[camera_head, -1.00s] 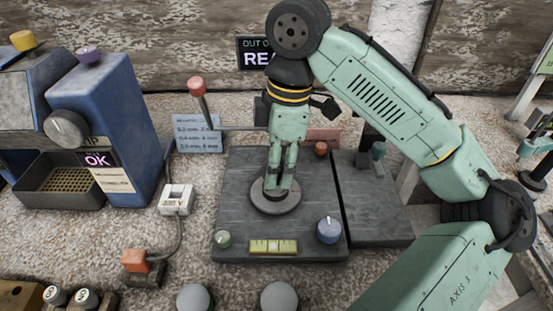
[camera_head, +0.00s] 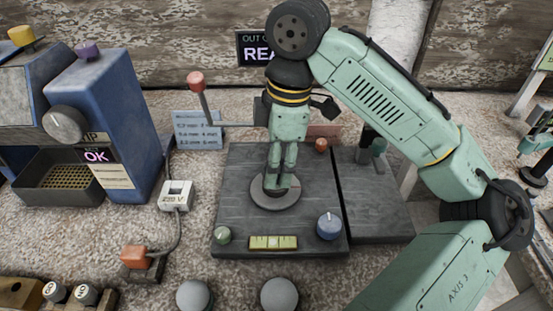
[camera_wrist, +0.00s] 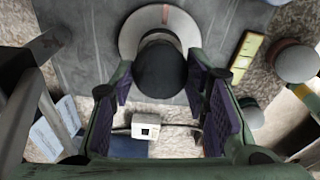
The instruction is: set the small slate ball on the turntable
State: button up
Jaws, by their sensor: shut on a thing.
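The turntable is a round grey disc (camera_head: 262,200) on a dark board, and it also shows in the wrist view (camera_wrist: 129,36) with a reddish mark at its rim. My gripper (camera_head: 278,184) points straight down over its middle. In the wrist view my gripper (camera_wrist: 161,88) has its purple-padded fingers shut on the small slate ball (camera_wrist: 160,72), which looks dark and round. The ball is over the disc's raised centre. I cannot tell whether it touches it. In the head view the fingers mostly hide the ball.
The board carries a blue knob (camera_head: 329,226), a green knob (camera_head: 223,235) and a yellow-green level (camera_head: 273,242). A red-tipped lever (camera_head: 196,81) rises at its left back. A blue machine (camera_head: 112,125) stands left.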

jog(key=shift+f, duration=0.7)
jog(key=o, duration=1.4)
jog(key=shift+r+p, duration=2)
jog(key=shift+p, duration=0.1)
